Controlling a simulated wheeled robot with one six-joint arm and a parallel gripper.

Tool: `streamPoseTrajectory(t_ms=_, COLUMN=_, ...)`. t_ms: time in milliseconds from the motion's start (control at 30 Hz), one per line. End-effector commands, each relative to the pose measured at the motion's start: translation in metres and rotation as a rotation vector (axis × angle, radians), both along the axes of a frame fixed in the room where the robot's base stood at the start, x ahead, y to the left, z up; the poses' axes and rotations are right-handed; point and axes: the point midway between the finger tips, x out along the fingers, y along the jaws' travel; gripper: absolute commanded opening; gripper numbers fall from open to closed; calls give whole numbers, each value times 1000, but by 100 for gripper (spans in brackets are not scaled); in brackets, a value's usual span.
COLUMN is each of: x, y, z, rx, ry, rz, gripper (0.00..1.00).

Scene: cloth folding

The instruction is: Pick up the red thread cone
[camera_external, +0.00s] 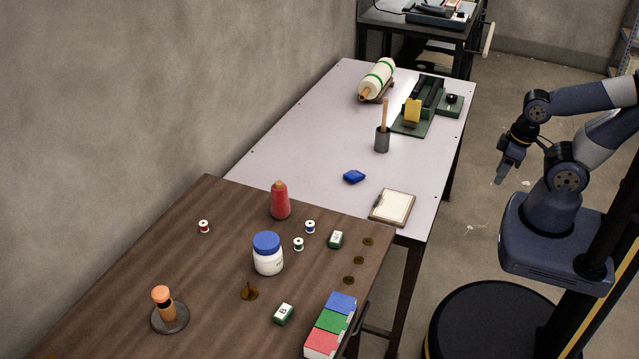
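The red thread cone (280,201) stands upright on the brown wooden table (225,215), near its far edge. It has a tan tip. My gripper (500,180) hangs in the air to the right of both tables, over the floor and well apart from the cone. Its fingers are small in this view and point down. I cannot tell whether they are open or shut, and no held object shows.
A white jar with a blue lid (267,254) and small spools (310,227) stand near the cone. A red spool (204,226) is to its left. The pale table (300,140) adjoins behind, with a clipboard (393,207) and blue object (354,177).

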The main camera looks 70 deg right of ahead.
Motion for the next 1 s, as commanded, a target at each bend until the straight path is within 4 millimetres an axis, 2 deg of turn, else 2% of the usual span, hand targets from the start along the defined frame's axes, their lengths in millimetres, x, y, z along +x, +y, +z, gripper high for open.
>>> streamPoseTrajectory(t_ms=333, x=-2, y=0, z=-2, rx=-1, ry=5, rz=1, gripper=37)
streamPoseTrajectory(t_ms=767, x=-2, y=0, z=-2, rx=-1, ry=6, rz=2, gripper=72)
streamPoseTrajectory(t_ms=1000, x=-2, y=-1, z=-2, rx=-3, ry=6, rz=2, gripper=72)
